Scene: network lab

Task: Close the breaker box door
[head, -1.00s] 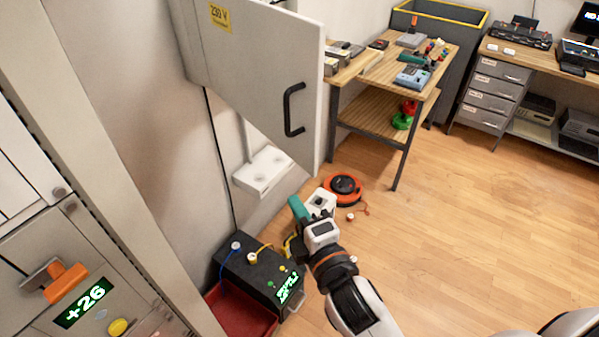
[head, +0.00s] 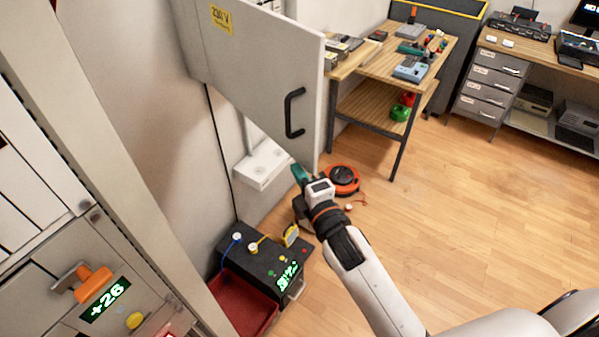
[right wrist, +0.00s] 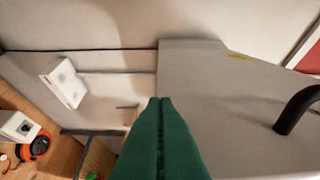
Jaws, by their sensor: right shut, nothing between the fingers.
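The breaker box door (head: 245,75) is a light grey panel standing open at the upper middle of the head view. It has a yellow 230 V label (head: 221,18) and a black handle (head: 293,113). In the right wrist view the door (right wrist: 220,120) fills the right side, with the handle (right wrist: 298,110) at the right edge. My right gripper (head: 299,172) has green fingers, shut and empty, just below the door's lower corner. In the wrist view its fingertips (right wrist: 160,102) overlap the door's edge; I cannot tell whether they touch. My left gripper is out of view.
A black device (head: 262,262) with cables and a red bin (head: 243,303) stand below the door. A white socket box (head: 262,164) is on the wall. An orange cable reel (head: 343,180) lies on the floor. A wooden workbench (head: 345,68) stands behind the door. Floor at right is clear.

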